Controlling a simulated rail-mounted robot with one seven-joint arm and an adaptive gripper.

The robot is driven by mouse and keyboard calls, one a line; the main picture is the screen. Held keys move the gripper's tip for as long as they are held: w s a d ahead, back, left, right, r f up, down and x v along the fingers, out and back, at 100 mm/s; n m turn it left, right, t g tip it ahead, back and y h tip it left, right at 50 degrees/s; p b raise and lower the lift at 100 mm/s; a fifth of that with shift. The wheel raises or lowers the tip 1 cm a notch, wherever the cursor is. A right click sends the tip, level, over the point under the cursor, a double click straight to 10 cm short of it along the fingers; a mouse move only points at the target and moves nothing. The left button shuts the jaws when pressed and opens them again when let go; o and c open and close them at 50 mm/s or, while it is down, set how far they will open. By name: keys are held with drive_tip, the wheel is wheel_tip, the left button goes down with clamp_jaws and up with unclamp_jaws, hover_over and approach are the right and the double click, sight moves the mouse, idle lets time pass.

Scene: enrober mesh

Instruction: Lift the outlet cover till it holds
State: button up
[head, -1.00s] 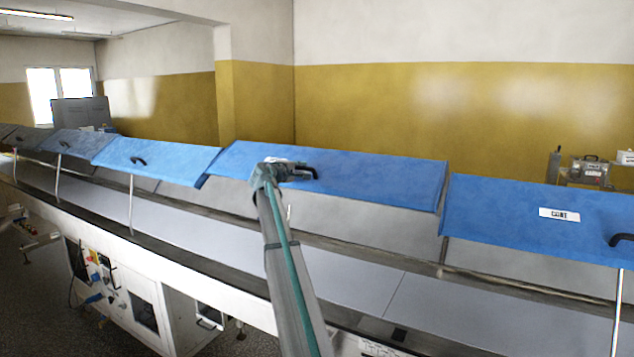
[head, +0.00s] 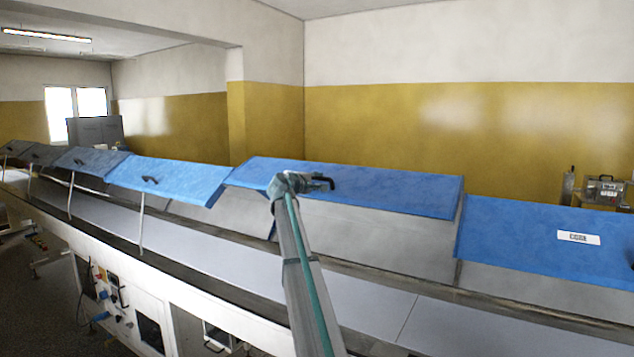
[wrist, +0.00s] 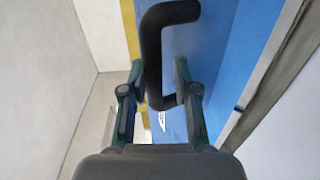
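The cover at my arm is a long blue lid (head: 400,190) in the middle of the line, tilted up, with grey machine side showing beneath it. Its label cannot be read, so I cannot tell that it is the outlet cover. It also fills much of the wrist view (wrist: 215,50). Its black U-shaped handle (wrist: 152,55) stands between the fingers of my gripper (wrist: 160,75). The fingers are apart, with a blue gap between the handle bar and the right finger. In the head view my gripper (head: 300,184) is at the handle (head: 324,182), on the cover's left part.
Another blue cover (head: 550,225) with a white label (head: 578,237) adjoins on the right, sitting lower. More blue covers (head: 165,178) run off to the left. A grey conveyor bed (head: 200,240) lies below. A metal device (head: 603,190) stands behind at right.

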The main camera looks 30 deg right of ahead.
drive_tip(key=v, duration=1.2)
